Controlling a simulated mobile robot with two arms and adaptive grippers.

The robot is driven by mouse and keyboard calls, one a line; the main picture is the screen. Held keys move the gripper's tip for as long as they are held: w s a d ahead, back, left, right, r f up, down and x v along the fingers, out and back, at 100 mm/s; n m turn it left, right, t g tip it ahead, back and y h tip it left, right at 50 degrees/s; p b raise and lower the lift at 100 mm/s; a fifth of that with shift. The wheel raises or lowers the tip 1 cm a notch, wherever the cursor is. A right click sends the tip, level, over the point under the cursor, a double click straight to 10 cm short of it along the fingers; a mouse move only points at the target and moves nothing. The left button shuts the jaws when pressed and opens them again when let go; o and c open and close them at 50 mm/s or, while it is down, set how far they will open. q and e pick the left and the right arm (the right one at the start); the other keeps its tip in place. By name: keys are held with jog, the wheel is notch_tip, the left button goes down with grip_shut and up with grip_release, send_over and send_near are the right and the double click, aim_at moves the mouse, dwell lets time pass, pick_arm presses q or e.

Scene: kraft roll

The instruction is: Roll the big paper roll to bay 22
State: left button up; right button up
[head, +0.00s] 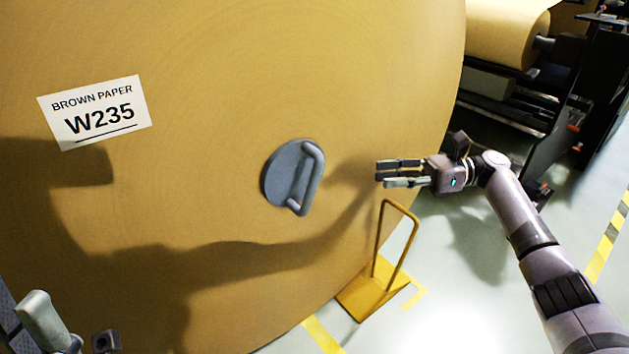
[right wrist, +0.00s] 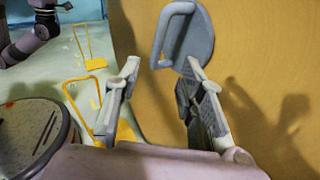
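The big brown paper roll (head: 220,120) fills most of the head view, with a white label "BROWN PAPER W235" (head: 95,112) on its flat end. A grey round plug with a bar handle (head: 293,177) sits at its middle; the handle also shows in the right wrist view (right wrist: 172,35). My right gripper (head: 385,174) is open and empty, in front of the roll to the right of the handle, apart from it. In the right wrist view its fingers (right wrist: 163,72) are spread, with the handle beyond. Grey parts at the head view's lower left may be my left arm. No bay 22 sign shows.
A yellow wedge with an upright loop handle (head: 372,285) stands on the floor by the roll's lower right edge. Another yellow wedge (right wrist: 96,64) shows in the right wrist view. A dark machine with a smaller roll (head: 505,30) stands at the back right. Yellow lines mark the pale floor.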

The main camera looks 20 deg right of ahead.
aim_at(314, 181)
jog(key=b+x, duration=0.2)
jog(key=x, duration=1.4)
jog(key=shift+c, duration=0.5)
grip_shut()
